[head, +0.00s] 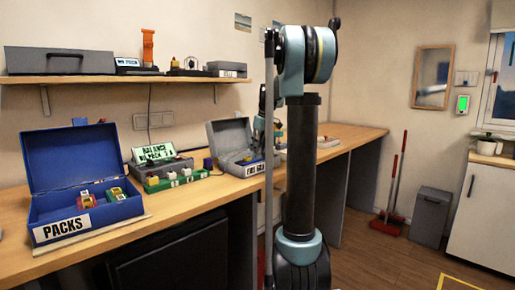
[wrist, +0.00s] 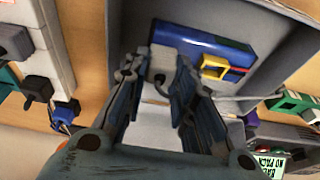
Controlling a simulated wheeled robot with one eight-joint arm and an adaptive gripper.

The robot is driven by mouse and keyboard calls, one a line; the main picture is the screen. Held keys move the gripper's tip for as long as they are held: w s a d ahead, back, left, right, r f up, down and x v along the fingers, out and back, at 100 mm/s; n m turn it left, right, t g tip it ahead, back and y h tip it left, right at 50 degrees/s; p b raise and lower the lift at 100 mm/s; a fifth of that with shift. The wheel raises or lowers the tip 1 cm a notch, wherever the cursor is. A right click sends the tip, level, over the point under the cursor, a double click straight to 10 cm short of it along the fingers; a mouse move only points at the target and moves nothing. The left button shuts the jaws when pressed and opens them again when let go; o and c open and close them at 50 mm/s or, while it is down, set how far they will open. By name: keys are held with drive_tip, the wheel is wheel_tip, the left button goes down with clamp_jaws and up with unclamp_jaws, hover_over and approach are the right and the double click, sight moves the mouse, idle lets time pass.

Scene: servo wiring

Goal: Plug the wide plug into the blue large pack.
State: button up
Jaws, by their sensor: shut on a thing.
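In the wrist view a blue pack (wrist: 205,42) with a yellow-rimmed socket (wrist: 214,67) lies inside a grey open case (wrist: 262,60). My gripper (wrist: 158,62) is just in front of the pack, its fingers closed on a small pale grey plug (wrist: 158,72). The plug's front is close to the pack's left part; I cannot tell if they touch. The yellow-rimmed socket is right of the fingers. In the head view my arm hides most of the gripper, which is at the grey case (head: 228,133).
A blue box (head: 75,160) labelled PACKS, holding small packs, stands on the bench's left. A charger with a lit display (head: 158,152) and coloured sockets stands between it and the grey case. In the wrist view, dark plugs sit on a white strip (wrist: 55,50) at the left.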

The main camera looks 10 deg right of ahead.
drive_tip(key=shift+f, duration=0.1)
drive_tip(key=o, duration=1)
drive_tip(key=shift+c, duration=0.2)
drive_tip(key=v, duration=1.2)
